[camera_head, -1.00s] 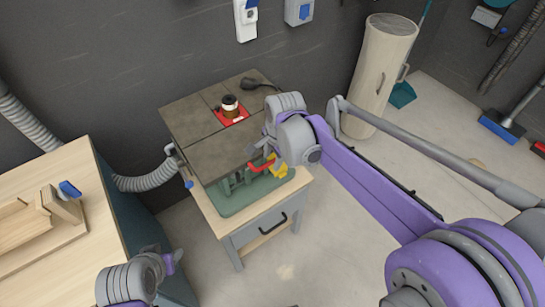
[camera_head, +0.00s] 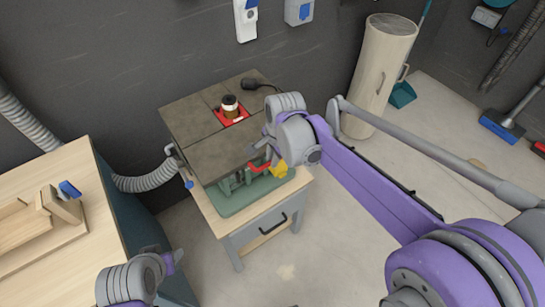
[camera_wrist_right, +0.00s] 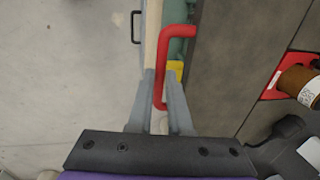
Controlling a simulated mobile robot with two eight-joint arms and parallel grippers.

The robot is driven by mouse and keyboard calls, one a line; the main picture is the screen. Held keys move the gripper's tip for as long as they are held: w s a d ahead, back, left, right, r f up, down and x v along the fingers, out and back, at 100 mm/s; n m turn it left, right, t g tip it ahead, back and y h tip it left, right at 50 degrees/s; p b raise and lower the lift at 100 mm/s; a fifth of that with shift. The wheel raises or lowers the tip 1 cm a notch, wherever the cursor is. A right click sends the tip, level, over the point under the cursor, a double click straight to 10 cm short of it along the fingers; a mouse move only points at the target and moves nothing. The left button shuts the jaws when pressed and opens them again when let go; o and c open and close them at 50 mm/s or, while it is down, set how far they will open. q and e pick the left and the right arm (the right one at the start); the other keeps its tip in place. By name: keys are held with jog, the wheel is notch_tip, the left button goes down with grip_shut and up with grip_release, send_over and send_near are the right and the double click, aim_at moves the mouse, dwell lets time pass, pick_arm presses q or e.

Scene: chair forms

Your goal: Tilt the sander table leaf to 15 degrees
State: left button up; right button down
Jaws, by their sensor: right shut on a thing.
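The sander stands on a small bench, with its dark table leaf (camera_head: 218,156) towards me; the leaf looks close to level, and I cannot read its angle. A red handle (camera_head: 258,167) sits under the leaf's right edge, beside a yellow part (camera_head: 279,169). My right gripper (camera_head: 262,154) is at the handle. In the right wrist view its fingers (camera_wrist_right: 162,92) are shut on the red handle (camera_wrist_right: 181,31), with the yellow part (camera_wrist_right: 175,69) just beyond. My left gripper (camera_head: 172,262) is low at the left, away from the sander; its jaws cannot be made out.
A grey hose (camera_head: 146,181) joins the left side. A wooden workbench (camera_head: 70,250) is at the left. A pale cylinder (camera_head: 377,75) stands at the right; the floor before it is open.

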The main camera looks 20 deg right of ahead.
dwell(0.7)
pick_arm(q)
jog(key=f+b, duration=0.1)
jog(key=f, duration=0.1)
jog(key=s+f+b, duration=0.1)
jog(key=f+b, duration=0.1)
pick_arm(e)
jog(key=shift+t, duration=0.7)
notch_tip(320, 180, down, 5)
jog(key=shift+f, duration=0.1)
pick_arm(q)
jog(key=shift+s, duration=0.1)
pick_arm(e)
jog(key=c, duration=0.8)
grip_release()
jog(key=shift+c, duration=0.2)
pick_arm(q)
jog(key=shift+r+p, duration=0.45)
jog(key=shift+r, duration=0.15)
pick_arm(e)
jog(key=v, duration=1.1)
jog(key=shift+d, duration=0.2)
jog(key=shift+s, duration=0.1)
